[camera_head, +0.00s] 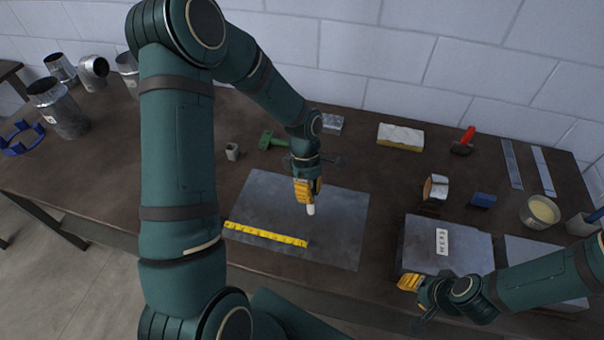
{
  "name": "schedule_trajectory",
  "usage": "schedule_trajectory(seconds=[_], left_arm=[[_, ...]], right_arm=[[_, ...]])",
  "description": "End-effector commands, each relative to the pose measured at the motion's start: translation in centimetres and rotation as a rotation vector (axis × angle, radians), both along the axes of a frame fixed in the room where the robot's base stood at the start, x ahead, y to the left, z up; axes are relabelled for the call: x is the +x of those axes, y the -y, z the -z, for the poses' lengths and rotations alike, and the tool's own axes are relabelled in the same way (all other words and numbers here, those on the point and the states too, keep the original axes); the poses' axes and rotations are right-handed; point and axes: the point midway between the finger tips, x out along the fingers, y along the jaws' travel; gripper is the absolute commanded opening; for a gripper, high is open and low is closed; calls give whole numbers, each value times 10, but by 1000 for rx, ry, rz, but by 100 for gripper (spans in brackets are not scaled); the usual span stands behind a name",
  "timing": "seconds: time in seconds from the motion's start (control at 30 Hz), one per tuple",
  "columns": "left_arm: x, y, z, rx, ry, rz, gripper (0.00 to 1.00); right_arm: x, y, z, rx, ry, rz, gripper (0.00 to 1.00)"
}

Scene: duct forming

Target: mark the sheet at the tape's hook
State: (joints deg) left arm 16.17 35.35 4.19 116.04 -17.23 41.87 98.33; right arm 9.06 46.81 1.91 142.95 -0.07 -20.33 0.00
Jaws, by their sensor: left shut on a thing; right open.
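A flat grey metal sheet (335,247) lies on the dark workbench in front of me. A yellow measuring tape (265,235) lies across its near left part, its left end at the sheet's left edge and its right end on the sheet. The hook is too small to make out. My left gripper (309,194) is above the middle of the sheet, shut on a small white-tipped marker (311,209) that points down. I cannot tell whether its tip touches the sheet. My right gripper (412,283) is open and empty, near the bench's front edge at the right.
A grey block with a label (468,248) stands right of the sheet, beside another grey plate (535,255). Metal duct pieces (62,112) stand far left.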

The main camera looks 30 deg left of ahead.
Motion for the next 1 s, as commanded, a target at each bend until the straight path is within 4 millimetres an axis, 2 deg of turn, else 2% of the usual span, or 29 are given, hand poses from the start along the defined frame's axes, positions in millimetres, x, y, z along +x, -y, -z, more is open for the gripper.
schedule_trajectory(seconds=[0.1, 0.37, 0.53, 0.8, 1.0], left_arm=[[-6, 6, 0, -5, -10, 1, 0], [-8, 7, 9, -5, -14, 1, 0], [-8, 7, 23, -7, -14, 1, 0], [-7, 7, 51, -6, -13, 1, 0], [-7, 7, 60, -6, -12, 1, 0]], right_arm=[[0, 0, -1, 0, 0, -1, 42], [0, 0, 2, 0, 0, 0, 42], [0, 0, 7, 0, 0, 0, 42], [-1, 0, 26, -2, 0, 3, 42], [-1, 0, 32, -2, 0, 5, 42]])
